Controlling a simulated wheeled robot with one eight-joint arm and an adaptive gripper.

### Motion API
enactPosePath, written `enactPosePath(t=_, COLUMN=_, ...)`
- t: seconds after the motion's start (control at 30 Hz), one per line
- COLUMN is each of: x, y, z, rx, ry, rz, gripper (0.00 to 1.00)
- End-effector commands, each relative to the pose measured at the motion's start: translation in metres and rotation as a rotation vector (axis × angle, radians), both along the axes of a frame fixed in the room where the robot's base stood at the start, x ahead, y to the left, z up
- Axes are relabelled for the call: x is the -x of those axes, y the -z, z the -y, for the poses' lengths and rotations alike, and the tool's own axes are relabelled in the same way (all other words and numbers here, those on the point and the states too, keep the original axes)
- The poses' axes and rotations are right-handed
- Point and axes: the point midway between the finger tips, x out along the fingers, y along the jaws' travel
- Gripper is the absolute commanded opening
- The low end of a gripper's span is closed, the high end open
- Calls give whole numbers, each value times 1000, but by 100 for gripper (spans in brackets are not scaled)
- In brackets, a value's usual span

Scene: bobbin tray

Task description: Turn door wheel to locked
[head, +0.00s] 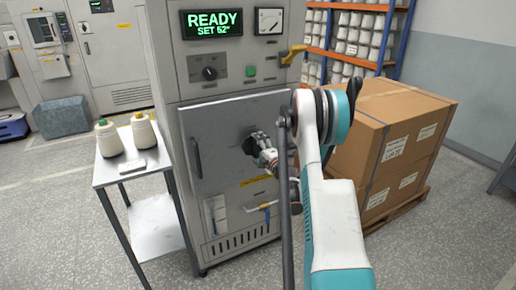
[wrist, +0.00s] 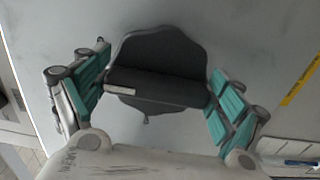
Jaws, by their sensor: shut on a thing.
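The door wheel is a dark lobed knob (wrist: 160,55) on the grey cabinet door (head: 225,165). In the wrist view a raised bar crosses it, with a pale mark near the bar's left end. My gripper (wrist: 158,95) has its teal-padded fingers on both sides of the bar and is shut on it. In the head view my gripper (head: 262,150) is at the door's right half and hides part of the wheel (head: 250,143). I cannot read any lock label in either view.
A door handle (head: 196,158) is at the left. A side table (head: 135,172) with two yarn cones stands left. Cardboard boxes (head: 400,125) on a pallet stand right of my arm. A yellow-handled lever (head: 293,54) juts from the cabinet's right side.

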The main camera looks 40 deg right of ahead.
Motion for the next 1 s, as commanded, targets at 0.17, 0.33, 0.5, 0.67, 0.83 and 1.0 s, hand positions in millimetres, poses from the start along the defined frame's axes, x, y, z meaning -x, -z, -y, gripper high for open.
enactPosePath(t=0.17, x=-2, y=-1, z=-1, rx=-3, ry=-2, rz=2, gripper=100)
enactPosePath(t=0.33, x=-1, y=-1, z=0, rx=-2, ry=-1, rz=1, gripper=100)
enactPosePath(t=0.5, x=-1, y=-1, z=0, rx=-1, ry=-1, rz=0, gripper=100)
enactPosePath(t=0.67, x=5, y=0, z=-1, rx=0, ry=0, rz=0, gripper=100)
enactPosePath(t=0.83, x=29, y=0, z=-6, rx=0, ry=2, rz=0, gripper=100)
enactPosePath(t=1.0, x=54, y=0, z=-13, rx=-1, ry=0, rz=0, gripper=100)
